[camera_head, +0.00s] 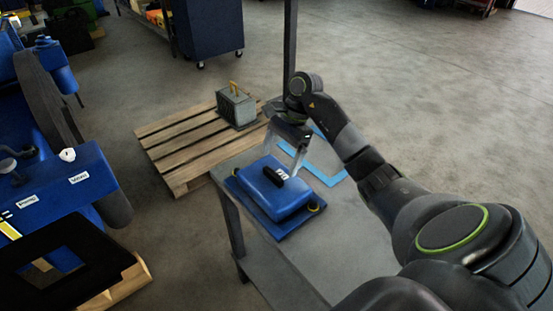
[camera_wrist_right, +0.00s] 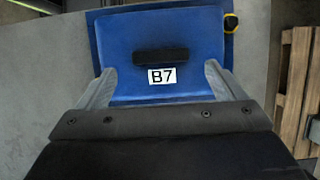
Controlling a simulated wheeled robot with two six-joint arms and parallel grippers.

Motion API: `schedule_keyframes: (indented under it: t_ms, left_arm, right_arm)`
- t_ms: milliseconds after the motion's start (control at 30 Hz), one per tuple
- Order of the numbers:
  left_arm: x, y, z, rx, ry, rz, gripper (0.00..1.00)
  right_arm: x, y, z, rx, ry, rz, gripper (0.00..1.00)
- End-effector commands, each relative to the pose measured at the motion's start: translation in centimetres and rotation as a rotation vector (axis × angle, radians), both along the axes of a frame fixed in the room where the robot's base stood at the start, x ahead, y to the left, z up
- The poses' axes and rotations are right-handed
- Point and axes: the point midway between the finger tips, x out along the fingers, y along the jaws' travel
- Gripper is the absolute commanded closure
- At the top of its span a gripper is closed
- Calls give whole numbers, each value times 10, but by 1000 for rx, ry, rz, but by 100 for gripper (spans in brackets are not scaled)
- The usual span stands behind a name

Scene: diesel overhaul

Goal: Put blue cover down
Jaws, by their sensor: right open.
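The blue cover (camera_head: 262,197) rests on the grey table, its wide flange flat on the tabletop. It has a black handle on top and a white label, which reads B7 in the right wrist view, where the cover (camera_wrist_right: 190,40) fills the top middle. My right gripper (camera_head: 284,162) is just above the cover at its far side, near the label. In the right wrist view its two fingers (camera_wrist_right: 160,68) stand wide apart on either side of the label, with nothing between them touching. The handle is free of the fingers. My left gripper is not in view.
A light blue outline (camera_head: 332,180) marks the table (camera_head: 345,225) beside the cover, partly hidden by my right arm. A wooden pallet (camera_head: 180,140) with a grey-green box (camera_head: 237,108) stands behind. A dark post rises at the table's far edge. Blue machinery (camera_head: 70,185) is at left.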

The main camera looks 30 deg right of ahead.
Motion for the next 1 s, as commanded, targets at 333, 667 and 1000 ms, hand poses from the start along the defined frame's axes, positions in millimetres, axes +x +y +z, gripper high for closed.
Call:
schedule_keyframes:
  t_ms: [333, 667, 1000]
  left_arm:
    - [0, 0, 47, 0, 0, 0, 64]
    - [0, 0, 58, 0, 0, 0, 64]
    - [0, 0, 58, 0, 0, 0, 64]
  right_arm:
    - [2, -22, 57, -1, -1, -1, 10]
    - [3, -29, 71, 0, 0, -1, 10]
    - [3, -30, 71, 0, 0, 0, 10]
